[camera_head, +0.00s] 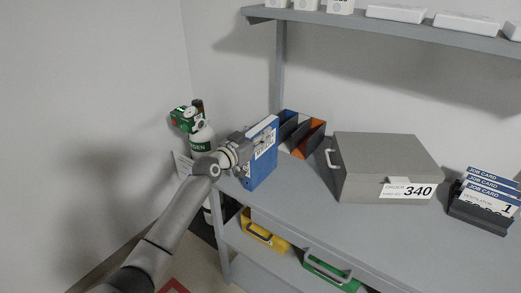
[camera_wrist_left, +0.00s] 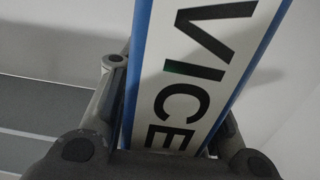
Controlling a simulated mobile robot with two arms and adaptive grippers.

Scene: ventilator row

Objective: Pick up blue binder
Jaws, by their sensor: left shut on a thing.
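The blue binder (camera_head: 262,166) stands upright near the left end of the grey shelf top, with a white label on its spine. My left gripper (camera_head: 243,146) reaches it from the left and is shut on it. In the left wrist view the binder's spine (camera_wrist_left: 188,70) fills the middle, with large dark letters "VICE" on white and blue edges. The fingers of my left gripper (camera_wrist_left: 165,150) sit on both sides of it; their tips are partly hidden. Whether the binder touches the shelf cannot be told. My right gripper is not in view.
Magazine files (camera_head: 308,138) with dark and orange insides stand just right of the binder. A grey box (camera_head: 385,160) marked 340 and a job card holder (camera_head: 485,205) are farther right. A green-topped oxygen cylinder (camera_head: 201,137) stands behind left. An upper shelf (camera_head: 400,28) overhangs the back.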

